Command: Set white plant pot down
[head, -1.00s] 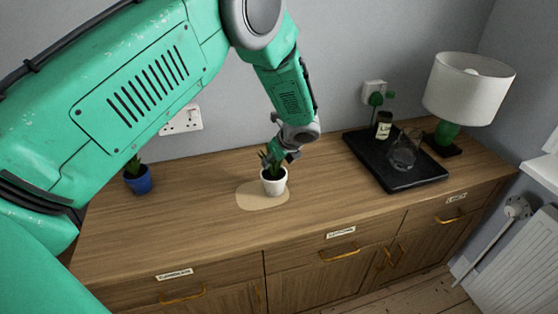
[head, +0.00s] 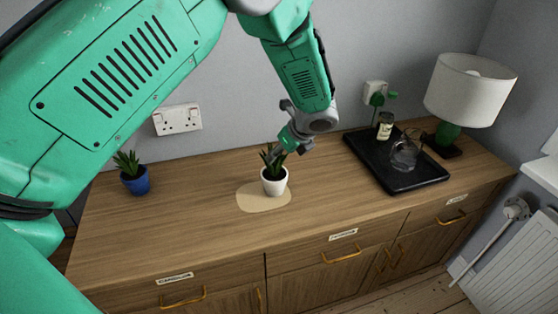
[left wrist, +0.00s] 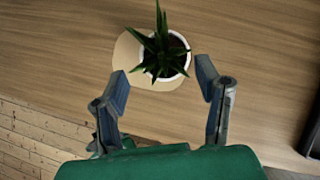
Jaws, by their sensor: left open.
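The white plant pot (head: 274,182) holds a spiky green plant and stands upright on the sideboard, on the right part of a pale round patch (head: 253,204). In the left wrist view the pot (left wrist: 178,79) is seen from above, with the patch (left wrist: 126,51) showing at its left. My left gripper (head: 283,152) is just above and behind the pot, by the leaves. In the left wrist view its two fingers (left wrist: 160,82) are spread wide, with a gap between each of them and the pot. My right gripper is not in view.
A blue pot with a plant (head: 135,179) stands at the left of the wooden sideboard (head: 180,225). A black tray (head: 413,181) with a jar (head: 385,126) and a glass jug (head: 404,153) lies to the right.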

